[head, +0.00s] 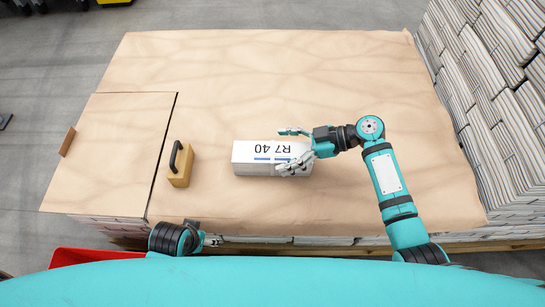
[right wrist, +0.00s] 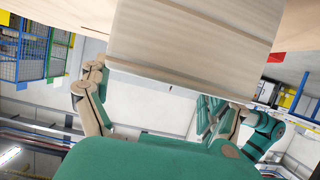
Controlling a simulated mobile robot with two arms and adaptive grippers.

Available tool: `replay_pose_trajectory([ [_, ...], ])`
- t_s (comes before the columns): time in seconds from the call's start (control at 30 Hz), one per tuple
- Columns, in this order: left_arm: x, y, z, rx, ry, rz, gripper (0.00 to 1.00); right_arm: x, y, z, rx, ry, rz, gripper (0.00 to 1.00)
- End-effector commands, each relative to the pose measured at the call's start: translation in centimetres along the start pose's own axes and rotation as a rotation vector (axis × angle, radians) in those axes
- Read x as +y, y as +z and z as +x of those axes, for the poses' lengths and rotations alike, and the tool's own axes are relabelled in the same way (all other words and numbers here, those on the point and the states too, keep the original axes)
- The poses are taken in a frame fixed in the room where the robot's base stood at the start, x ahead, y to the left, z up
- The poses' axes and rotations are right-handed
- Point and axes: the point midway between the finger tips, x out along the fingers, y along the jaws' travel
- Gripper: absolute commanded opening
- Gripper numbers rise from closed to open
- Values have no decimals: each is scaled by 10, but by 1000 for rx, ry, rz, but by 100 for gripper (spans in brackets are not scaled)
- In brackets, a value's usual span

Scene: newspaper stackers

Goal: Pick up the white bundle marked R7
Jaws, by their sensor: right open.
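The white bundle (head: 245,158) marked "R7 40", its print upside down in the head view, lies on the brown paper-covered table top, a little below the middle. My right gripper (head: 281,150) is open at the bundle's right end, with fingers at its far and near sides. The fingers partly cover that end. In the right wrist view a pale layered block, the bundle (right wrist: 190,45), fills the upper middle, with the gripper's spread fingers (right wrist: 150,90) below and beside it. Whether they touch it I cannot tell. Of my left arm only a dark joint shows; its fingers are not seen.
A yellow-brown block with a black handle (head: 180,165) stands left of the bundle, by a dark gap in the table covering (head: 250,70). A small brown block (head: 67,141) lies at the left edge. Tall newspaper stacks (head: 490,100) stand at the right. A red bin (head: 90,255) is at lower left.

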Motion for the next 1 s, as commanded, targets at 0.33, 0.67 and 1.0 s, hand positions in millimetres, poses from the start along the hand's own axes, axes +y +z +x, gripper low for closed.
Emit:
replay_pose_trajectory([
  [0.33,0,-4,-6,12,0,-1,66,0,1,17,-2,0,0,92],
  [0.67,-1,-3,-5,9,-1,-1,66,0,1,17,-2,0,0,56],
  [1.0,-1,-1,-4,4,-1,-2,66,0,1,17,-2,0,1,11],
])
